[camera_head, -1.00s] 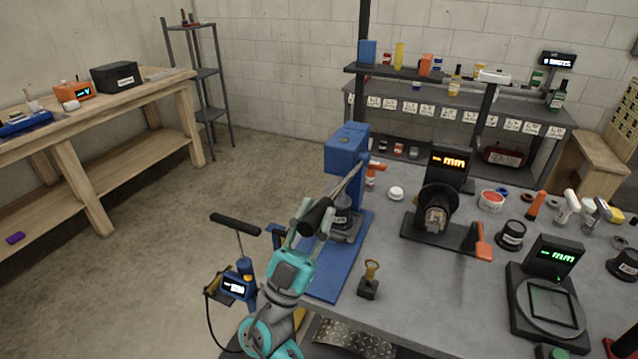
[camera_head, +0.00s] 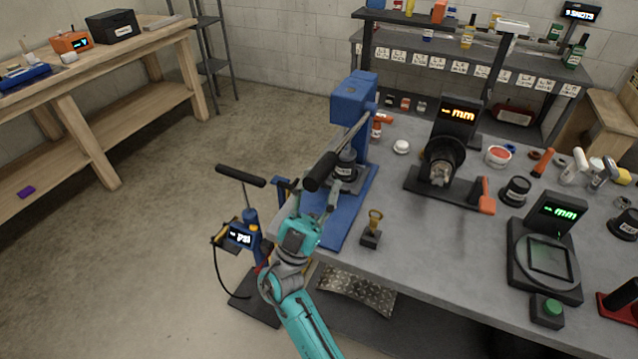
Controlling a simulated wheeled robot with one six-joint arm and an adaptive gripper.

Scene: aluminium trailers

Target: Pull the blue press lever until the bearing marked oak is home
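The blue press (camera_head: 352,100) stands upright on its blue base at the left end of the grey bench. Its lever is a grey bar slanting down towards me, ending in a thick black grip (camera_head: 320,172). My gripper (camera_head: 314,203) is at this grip, with its fingers apart at the grip's lower end. I cannot tell whether they clamp it. A dark round piece with a white label (camera_head: 345,168) sits under the press head, partly hidden by the lever. Its label is too small to read, so I cannot tell whether it is the bearing marked oak or how deep it sits.
A small stand with a brass top (camera_head: 372,230) is right of the press base. A black gauge with an orange display (camera_head: 459,115) and a round-plate gauge (camera_head: 545,255) stand farther right. A pump with a black T-handle (camera_head: 241,176) stands left of my arm.

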